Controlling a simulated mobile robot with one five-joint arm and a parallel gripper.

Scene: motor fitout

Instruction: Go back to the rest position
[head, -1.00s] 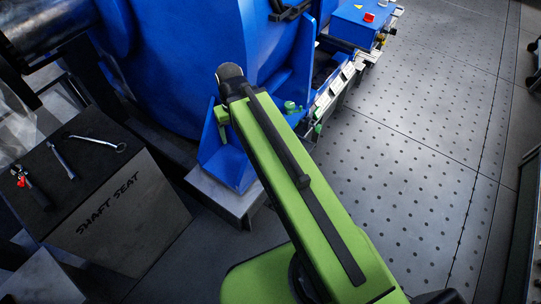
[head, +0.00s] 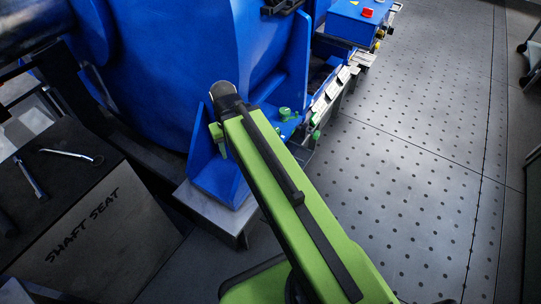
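My green arm (head: 290,205) reaches from the bottom of the head view up toward the blue machine housing. Its far end is a dark, rounded joint (head: 224,95) in front of the blue metal bracket (head: 219,180). A small green part (head: 218,138) shows just left of the arm near that end. My gripper is not visible; the arm or the machine hides it, so I cannot see whether it holds anything.
The large blue machine (head: 165,75) fills the upper left. A dark block marked SHAFT SEAT (head: 85,225) stands at left with a wrench (head: 72,155) on top. A blue control box (head: 350,22) with a red button sits at the top. Perforated floor (head: 420,170) at right is clear.

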